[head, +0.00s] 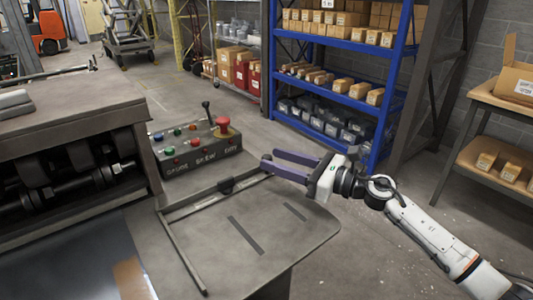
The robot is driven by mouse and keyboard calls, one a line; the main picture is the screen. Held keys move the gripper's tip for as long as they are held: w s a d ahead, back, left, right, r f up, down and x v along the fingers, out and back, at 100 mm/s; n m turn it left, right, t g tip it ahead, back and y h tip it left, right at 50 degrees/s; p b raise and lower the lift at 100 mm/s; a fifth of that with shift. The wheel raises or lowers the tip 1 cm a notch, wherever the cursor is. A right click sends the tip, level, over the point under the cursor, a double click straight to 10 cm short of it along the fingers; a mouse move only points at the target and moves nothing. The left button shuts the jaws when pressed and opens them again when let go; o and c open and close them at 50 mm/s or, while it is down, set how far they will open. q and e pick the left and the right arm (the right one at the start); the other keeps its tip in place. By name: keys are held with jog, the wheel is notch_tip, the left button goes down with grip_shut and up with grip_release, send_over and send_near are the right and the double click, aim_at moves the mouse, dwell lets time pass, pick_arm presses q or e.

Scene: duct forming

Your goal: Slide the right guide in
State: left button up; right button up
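The right guide appears to be the long thin dark bar (182,254) lying on the grey side table to the right of the machine. At its far end it meets a slotted rail (195,203) that runs to the right. A small black block (226,185) sits on this rail. My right gripper (268,158) comes in from the right above the table's far edge, with its two purple fingers pointing left. The fingers are apart with nothing seen between them. They are near the rail's right end; whether they touch it cannot be told. My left gripper is out of view.
A control box (176,160) with a red mushroom button (222,127) and a lever stands behind the rail. The roller machine (70,130) fills the left. Blue shelving (345,46) stands behind.

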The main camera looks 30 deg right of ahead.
aim_at(271, 158)
jog(key=shift+x, duration=1.7)
grip_shut()
